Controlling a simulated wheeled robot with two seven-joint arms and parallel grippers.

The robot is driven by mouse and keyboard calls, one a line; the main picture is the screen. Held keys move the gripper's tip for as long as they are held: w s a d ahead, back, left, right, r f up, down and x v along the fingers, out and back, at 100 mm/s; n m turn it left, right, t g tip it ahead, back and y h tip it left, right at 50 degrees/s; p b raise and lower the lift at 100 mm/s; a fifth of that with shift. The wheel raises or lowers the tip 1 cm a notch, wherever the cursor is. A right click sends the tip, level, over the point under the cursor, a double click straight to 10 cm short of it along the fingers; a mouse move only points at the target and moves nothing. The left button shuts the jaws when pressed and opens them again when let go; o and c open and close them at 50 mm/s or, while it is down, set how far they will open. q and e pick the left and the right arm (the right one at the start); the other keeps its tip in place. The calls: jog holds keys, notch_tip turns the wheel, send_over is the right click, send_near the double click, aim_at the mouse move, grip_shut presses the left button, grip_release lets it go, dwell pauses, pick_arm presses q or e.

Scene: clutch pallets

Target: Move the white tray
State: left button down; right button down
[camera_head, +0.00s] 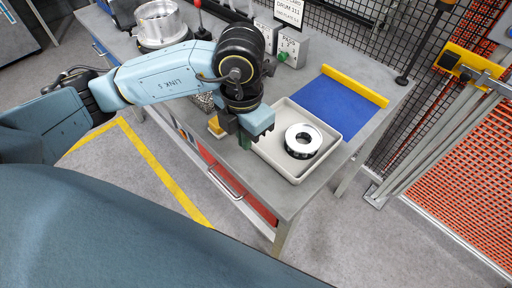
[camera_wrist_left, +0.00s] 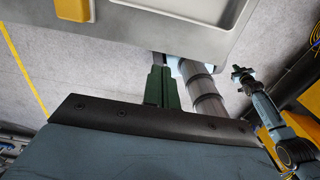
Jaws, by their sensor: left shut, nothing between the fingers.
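The white tray (camera_head: 272,152) sits on the grey workbench in the head view, with a metal ring-shaped part (camera_head: 303,136) inside it. My left gripper (camera_head: 245,141) points down at the tray's left edge, close to its rim; I cannot tell if it touches. In the left wrist view its green fingers (camera_wrist_left: 161,88) are together with nothing between them. What looks like my right gripper (camera_wrist_left: 243,74) shows small at the right of the left wrist view, its jaws too small to read. The head view does not show it.
A blue mat (camera_head: 322,108) with a yellow bar (camera_head: 355,86) lies right of the tray. A yellow object (camera_head: 215,126) sits just left of my left gripper. A metal drum (camera_head: 158,22) and a control box (camera_head: 291,47) stand farther back. Mesh fencing borders the bench's far side.

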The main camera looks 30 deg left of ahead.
pick_arm(q)
notch_tip(320, 180, down, 10)
jog(key=shift+s+r, duration=0.1)
jog(key=shift+w+d, duration=0.25)
jog(key=shift+w, duration=0.4)
jog(key=shift+w+d, duration=0.2)
jog(key=shift+w, duration=0.4)
jog(key=shift+w+d, duration=0.25)
jog(key=shift+w, duration=0.4)
